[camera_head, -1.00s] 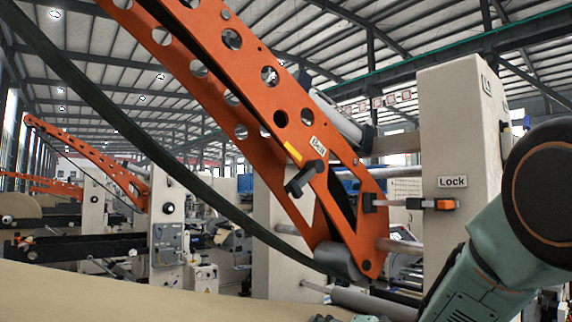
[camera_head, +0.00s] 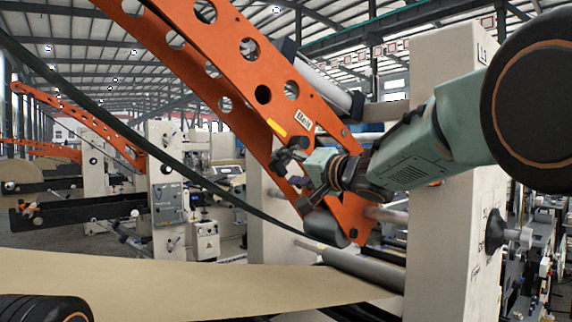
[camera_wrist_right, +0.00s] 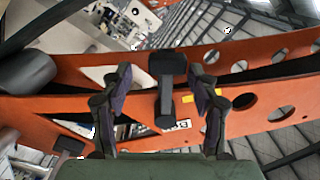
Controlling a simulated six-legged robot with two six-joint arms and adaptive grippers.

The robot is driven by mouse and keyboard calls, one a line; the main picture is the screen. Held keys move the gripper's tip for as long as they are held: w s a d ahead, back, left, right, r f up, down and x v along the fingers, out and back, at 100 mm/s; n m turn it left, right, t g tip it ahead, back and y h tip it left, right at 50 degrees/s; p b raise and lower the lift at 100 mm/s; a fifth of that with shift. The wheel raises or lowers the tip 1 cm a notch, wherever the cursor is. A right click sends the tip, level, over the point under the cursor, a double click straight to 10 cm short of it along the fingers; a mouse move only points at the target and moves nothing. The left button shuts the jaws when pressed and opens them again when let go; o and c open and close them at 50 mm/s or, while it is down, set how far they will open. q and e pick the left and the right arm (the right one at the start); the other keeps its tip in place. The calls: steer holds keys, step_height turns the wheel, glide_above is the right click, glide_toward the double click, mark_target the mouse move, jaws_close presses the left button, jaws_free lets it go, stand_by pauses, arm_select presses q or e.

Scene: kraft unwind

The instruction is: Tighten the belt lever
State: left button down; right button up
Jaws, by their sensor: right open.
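The belt lever (camera_wrist_right: 166,80) is a dark T-shaped handle on the side of the orange perforated arm (camera_head: 225,62), by the "Belt" label (camera_head: 304,121). In the right wrist view it stands between the two fingers of my right gripper (camera_wrist_right: 160,76). The fingers are spread, with a gap on each side of the lever. In the head view my right gripper (camera_head: 291,170) is at the orange arm, just below the label, and the lever is hard to tell from the dark fingers. My left gripper is out of view.
A cream machine column (camera_head: 452,235) stands to the right, partly behind my right arm. A metal roller (camera_head: 365,268) and a sheet of brown kraft paper (camera_head: 200,285) lie below. A dark belt (camera_head: 110,112) sweeps down across the left.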

mark_target(279, 167)
steer(key=a, duration=0.3)
steer(key=shift+w+a+r, duration=0.2)
steer(key=shift+a, duration=0.05)
steer(key=shift+w+d+f, duration=0.1)
steer(key=shift+w+d, duration=0.1)
steer(key=shift+d, duration=0.3)
steer(key=shift+w+d+f, duration=0.1)
steer(key=shift+w+d, duration=0.05)
steer(key=shift+d, duration=0.6)
steer(key=shift+c, duration=1.4)
steer(key=shift+s+a+r, duration=0.1)
steer(key=shift+s+a, duration=0.05)
steer(key=shift+a, duration=0.35)
steer(key=shift+s+a+r, duration=0.1)
steer(key=shift+s+a, duration=0.05)
steer(key=shift+a, duration=0.35)
steer(key=c, duration=0.4)
steer(key=shift+c, duration=1.1)
steer(key=shift+w+d+f, duration=0.15)
steer(key=shift+w+d, duration=0.1)
steer(key=shift+d, duration=0.2)
steer(key=c, duration=0.3)
jaws_close()
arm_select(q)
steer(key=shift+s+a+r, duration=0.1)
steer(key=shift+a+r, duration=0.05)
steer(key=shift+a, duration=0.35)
arm_select(e)
steer(key=shift+s+a, duration=0.1)
steer(key=shift+a, duration=0.05)
